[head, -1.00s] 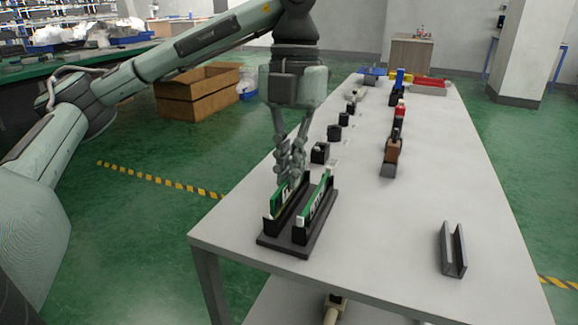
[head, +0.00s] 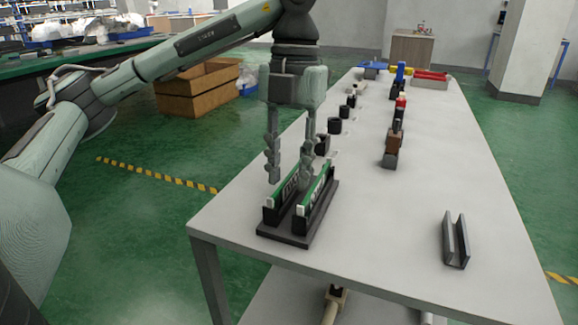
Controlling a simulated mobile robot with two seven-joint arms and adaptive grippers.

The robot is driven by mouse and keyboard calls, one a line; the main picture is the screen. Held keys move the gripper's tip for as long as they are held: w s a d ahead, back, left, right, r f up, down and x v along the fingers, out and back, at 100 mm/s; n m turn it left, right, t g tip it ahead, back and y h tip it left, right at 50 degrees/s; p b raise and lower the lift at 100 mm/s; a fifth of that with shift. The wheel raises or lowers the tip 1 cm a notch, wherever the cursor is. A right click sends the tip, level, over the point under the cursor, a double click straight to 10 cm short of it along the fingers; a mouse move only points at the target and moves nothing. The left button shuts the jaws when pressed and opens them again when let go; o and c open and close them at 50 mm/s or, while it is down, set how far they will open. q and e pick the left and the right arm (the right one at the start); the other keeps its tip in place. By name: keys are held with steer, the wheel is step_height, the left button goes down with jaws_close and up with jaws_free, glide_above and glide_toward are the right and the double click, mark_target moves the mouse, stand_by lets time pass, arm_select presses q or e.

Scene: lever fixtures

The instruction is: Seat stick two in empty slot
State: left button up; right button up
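A dark base (head: 285,238) with two upright slots stands near the front left corner of the table. Two green sticks with dark, white-marked sides sit in it side by side: a left stick (head: 285,191) and a right stick (head: 315,195). Both look upright and low in their slots; whether each is fully down I cannot tell. My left gripper (head: 289,181) is open, with its fingers spread just above and behind the sticks, holding nothing. My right gripper is not in view.
A grey U-shaped channel (head: 455,240) stands at the table's right front. Several black blocks and fixtures line the table's left side. A brown and black fixture (head: 391,150) stands mid-table. The table's (head: 390,235) middle front is clear.

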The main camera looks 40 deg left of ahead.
mark_target(292, 171)
arm_select(q)
step_height(292, 171, up, 12)
steer(key=w, duration=0.1)
steer(key=shift+w+a, duration=0.2)
stand_by(0.5)
stand_by(0.5)
